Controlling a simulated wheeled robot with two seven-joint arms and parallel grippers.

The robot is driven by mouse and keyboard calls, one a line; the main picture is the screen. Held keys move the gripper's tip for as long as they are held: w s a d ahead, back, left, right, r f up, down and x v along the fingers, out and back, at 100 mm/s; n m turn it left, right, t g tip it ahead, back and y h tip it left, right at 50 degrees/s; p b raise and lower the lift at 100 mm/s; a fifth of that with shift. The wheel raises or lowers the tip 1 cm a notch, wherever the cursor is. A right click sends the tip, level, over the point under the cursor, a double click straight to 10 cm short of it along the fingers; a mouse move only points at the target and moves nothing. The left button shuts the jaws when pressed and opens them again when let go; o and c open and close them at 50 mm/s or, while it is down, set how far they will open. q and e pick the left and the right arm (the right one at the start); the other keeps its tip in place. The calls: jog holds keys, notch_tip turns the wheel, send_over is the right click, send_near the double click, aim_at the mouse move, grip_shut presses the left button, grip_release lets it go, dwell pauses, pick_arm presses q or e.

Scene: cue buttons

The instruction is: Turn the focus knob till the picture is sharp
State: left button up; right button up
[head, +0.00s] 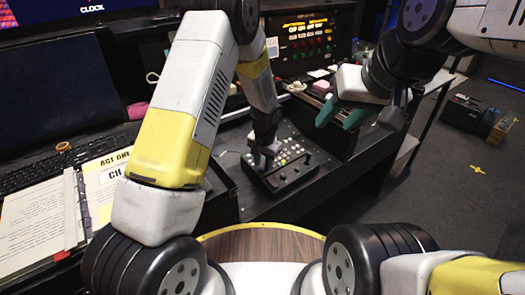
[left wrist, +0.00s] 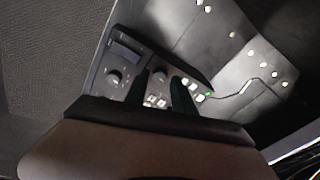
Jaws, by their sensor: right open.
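A black control panel (head: 292,178) with lit buttons and small controls stands on the desk. My left gripper (head: 262,158) is low over its left part. In the left wrist view, my left gripper (left wrist: 162,80) has its two dark fingers apart, with panel and lit buttons (left wrist: 155,101) showing between them. A round dark knob (left wrist: 115,77) is on the panel, left of the fingers and apart from them. I cannot read whether it is the focus knob. My right gripper (head: 340,117), with teal fingers, is open and empty, raised to the right of the panel.
A rack (head: 305,42) with coloured lit buttons stands behind. A keyboard (head: 65,157), papers (head: 38,222) and a dark monitor (head: 55,90) are at the left. A round wooden top (head: 262,246) is in front. Open floor lies at the right.

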pick_arm(q)
notch_tip(320, 180, up, 6)
jog(key=s, duration=0.1)
jog(key=shift+d, duration=0.15)
jog(key=s+a+r+n+t+h, duration=0.1)
jog(key=s+a+r, duration=0.2)
jog(key=r, duration=0.4)
jog(key=s+a+r+n, duration=0.1)
jog(key=s+a+r, duration=0.15)
jog(key=r, duration=0.35)
jog(key=s+a+r+n+t+h, duration=0.1)
jog(key=s+a+r, duration=0.1)
jog(key=a+r, duration=0.35)
jog(key=s+a+r+n+t, duration=0.1)
jog(key=s+r, duration=0.4)
jog(key=s, duration=0.3)
jog(key=s+a+r+n+t, duration=0.1)
jog(key=s+a+r+n, duration=0.1)
jog(key=s+r, duration=0.3)
jog(key=s, duration=0.4)
jog(key=shift+s+a+r+h, duration=0.15)
jog(key=shift+s+r+h, duration=0.15)
jog(key=shift+r+h, duration=0.1)
